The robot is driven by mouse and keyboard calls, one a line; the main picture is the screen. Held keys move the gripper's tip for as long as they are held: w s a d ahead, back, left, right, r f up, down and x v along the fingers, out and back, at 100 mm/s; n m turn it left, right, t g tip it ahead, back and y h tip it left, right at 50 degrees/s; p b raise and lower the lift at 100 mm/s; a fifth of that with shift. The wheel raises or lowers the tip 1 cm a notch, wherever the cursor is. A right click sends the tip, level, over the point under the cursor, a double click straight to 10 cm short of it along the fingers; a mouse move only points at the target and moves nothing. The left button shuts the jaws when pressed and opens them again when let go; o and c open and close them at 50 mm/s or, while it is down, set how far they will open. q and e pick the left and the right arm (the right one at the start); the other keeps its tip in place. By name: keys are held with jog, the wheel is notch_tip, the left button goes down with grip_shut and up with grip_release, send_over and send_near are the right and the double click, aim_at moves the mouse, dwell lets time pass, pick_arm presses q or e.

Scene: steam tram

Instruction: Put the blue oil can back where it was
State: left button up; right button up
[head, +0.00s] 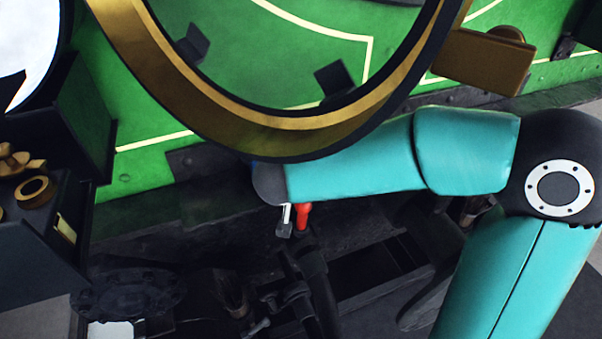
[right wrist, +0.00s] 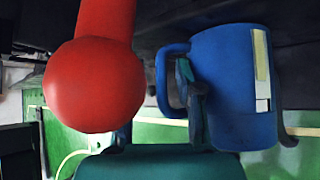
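The blue oil can (right wrist: 230,85) is large in the right wrist view, with its handle to the left and a cream and white label on its side. Its end at the top of the picture is near a dark surface; I cannot tell if they touch. Dark finger-like parts of my right gripper (right wrist: 190,90) are at the can's handle, partly inside its loop. Whether they are closed on the handle is unclear. In the head view my right arm reaches in from the right, and its end is largely behind a brass ring. The can is not clearly visible there. My left gripper is not in view.
A red ball-ended lever (right wrist: 95,85) is close beside the can's handle; a red handle (head: 303,215) also shows below my arm's end in the head view. The large brass ring (head: 260,135) crosses the foreground. The green wall (head: 145,170) is behind. Dark machinery fills the lower middle.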

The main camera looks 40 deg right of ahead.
jog(key=shift+a+r+p, duration=0.1)
jog(key=shift+r+p, duration=0.3)
jog(key=shift+p, duration=0.05)
jog(key=v, duration=0.7)
jog(key=shift+b, duration=0.3)
jog(key=shift+s, duration=0.1)
